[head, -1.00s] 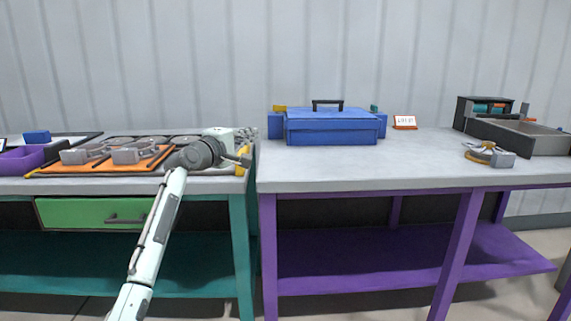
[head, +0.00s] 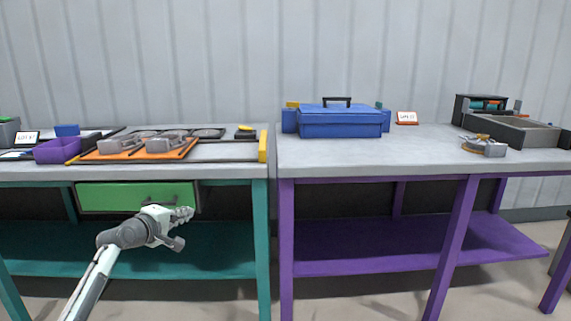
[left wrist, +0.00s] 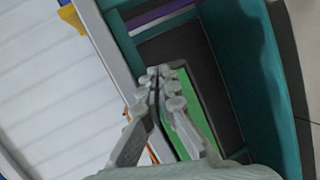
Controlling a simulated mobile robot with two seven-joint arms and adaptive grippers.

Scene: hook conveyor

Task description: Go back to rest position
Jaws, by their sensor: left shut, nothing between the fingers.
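My left gripper (head: 184,218) is in front of the teal workbench, below its top and at the height of the green drawer (head: 136,197). Its fingers are shut and hold nothing. In the left wrist view my left gripper (left wrist: 160,78) also shows with its fingertips together, and the green drawer (left wrist: 199,117) lies beyond them. The drawer looks closed, and my gripper and wrist cover part of its front. My right gripper is not in view.
An orange mat (head: 118,153) with grey hook parts (head: 163,144) lies on the left bench beside a purple bin (head: 57,151). A blue toolbox (head: 340,122) stands on the right bench (head: 400,150). A grey part (head: 486,146) and an open grey tray (head: 520,131) sit at far right.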

